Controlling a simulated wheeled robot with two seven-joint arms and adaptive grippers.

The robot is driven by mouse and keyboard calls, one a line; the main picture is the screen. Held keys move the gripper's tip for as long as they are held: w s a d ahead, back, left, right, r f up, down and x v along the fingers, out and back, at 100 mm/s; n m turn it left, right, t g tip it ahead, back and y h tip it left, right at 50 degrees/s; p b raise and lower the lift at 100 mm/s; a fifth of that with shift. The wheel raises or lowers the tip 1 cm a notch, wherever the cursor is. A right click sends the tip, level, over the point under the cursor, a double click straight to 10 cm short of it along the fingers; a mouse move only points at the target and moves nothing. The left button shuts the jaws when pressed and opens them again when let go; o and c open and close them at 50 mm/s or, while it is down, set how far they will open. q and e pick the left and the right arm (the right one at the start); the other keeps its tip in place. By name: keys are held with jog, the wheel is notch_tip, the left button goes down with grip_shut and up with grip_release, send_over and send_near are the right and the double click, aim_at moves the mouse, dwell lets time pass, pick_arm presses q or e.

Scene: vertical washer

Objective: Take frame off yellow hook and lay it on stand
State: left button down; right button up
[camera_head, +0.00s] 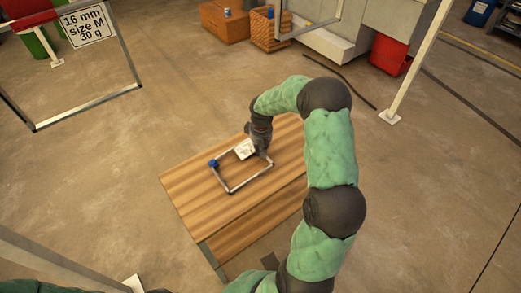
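A small metal frame (250,181) with a white tag (244,148) and a blue piece (213,163) at one corner shows over the wooden top of the stand (188,190). I cannot tell whether it rests flat on the wood or is held just above it. My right gripper (262,150) is at the frame's far right side, pointing down, beside the tag. Its fingers are dark and partly hidden, so their opening is unclear. My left gripper is out of view. I cannot make out a yellow hook clearly.
A large frame (87,113) with a label reading "16 mm size M 30 g" hangs at upper left. Wooden crates (223,22), a red bin (388,55) and a white post (420,60) stand behind. Floor around the stand is clear.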

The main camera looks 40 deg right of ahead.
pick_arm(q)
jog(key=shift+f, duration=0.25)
pick_arm(e)
jog(key=shift+g, duration=0.3)
jog(key=f, duration=0.1)
jog(key=s+f, duration=0.1)
jog(key=a+f, duration=0.1)
jog(key=f, duration=0.1)
jog(key=shift+s, duration=0.2)
jog(key=shift+o, duration=1.1)
jog(key=shift+w+d+f+y, duration=0.3)
jog(key=shift+w+d+f, duration=0.2)
jog(key=shift+f, duration=0.1)
jog(key=shift+r, duration=0.1)
jog(key=shift+c, duration=1.1)
jog(key=shift+r, duration=0.35)
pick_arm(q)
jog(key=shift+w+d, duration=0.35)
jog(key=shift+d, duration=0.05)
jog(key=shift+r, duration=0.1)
pick_arm(e)
jog(key=shift+w+r, duration=0.1)
jog(key=shift+r, duration=0.05)
jog(key=shift+r+p, duration=0.2)
jog(key=shift+p, duration=0.15)
jog(key=shift+r+p, duration=2.85)
jog(key=shift+r, duration=1.05)
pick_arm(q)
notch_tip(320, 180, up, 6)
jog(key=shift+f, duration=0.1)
